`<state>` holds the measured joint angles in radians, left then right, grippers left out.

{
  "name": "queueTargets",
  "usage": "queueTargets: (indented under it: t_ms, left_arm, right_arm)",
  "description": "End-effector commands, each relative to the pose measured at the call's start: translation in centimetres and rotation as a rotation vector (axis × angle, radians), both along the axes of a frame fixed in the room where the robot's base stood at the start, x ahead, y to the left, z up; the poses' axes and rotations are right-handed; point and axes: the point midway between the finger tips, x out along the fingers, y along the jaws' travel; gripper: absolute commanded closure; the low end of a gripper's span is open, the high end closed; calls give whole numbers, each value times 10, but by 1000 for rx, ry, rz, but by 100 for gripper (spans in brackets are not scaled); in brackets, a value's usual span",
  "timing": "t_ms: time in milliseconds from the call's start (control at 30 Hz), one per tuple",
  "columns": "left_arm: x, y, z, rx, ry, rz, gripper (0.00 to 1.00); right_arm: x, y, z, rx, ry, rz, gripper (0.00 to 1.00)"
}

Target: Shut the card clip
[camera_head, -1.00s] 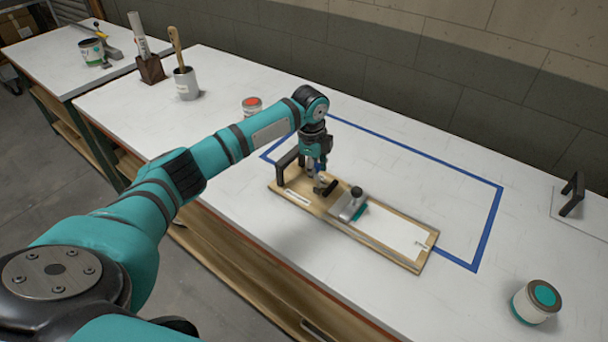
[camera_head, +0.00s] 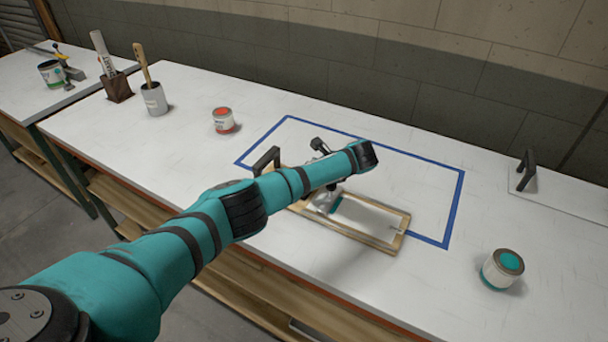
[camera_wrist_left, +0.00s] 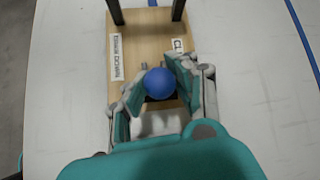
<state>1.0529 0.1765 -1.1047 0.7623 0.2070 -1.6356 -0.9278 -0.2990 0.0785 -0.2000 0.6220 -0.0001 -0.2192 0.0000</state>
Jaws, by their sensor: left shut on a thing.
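The wooden board (camera_head: 380,245) lies on the white bench, inside and over the near edge of a blue tape outline. In the left wrist view, the board (camera_wrist_left: 145,45) shows a label reading CL (camera_wrist_left: 178,45), cut off by a finger. My left gripper (camera_wrist_left: 158,80) has its fingers on both sides of a blue ball knob (camera_wrist_left: 160,84) and is shut on it. My arm covers most of this spot in the head view.
A black handle (camera_head: 266,160) stands on the board's left end. A red-topped can (camera_head: 223,121) stands behind left, and a teal-topped can (camera_head: 502,269) at front right. Another black handle (camera_head: 526,170) stands on a plate at right. The bench between is clear.

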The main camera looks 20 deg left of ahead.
Motion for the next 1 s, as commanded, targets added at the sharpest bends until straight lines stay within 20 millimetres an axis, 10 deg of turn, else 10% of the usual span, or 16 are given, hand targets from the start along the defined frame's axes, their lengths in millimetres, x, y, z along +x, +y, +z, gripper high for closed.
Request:
queueTargets:
  t_ms: [667, 700, 1000]
  left_arm:
    - [0, -3, -1, 59, -5, -1, 100]
    - [0, -3, -1, 58, -5, -2, 71]
    - [0, -3, -2, 57, -4, -1, 47]
  right_arm:
    - [-2, 0, -2, -1, 4, 0, 60]
    - [-2, 0, -2, -1, 4, 0, 60]
    - [-2, -1, -3, -1, 5, 0, 60]
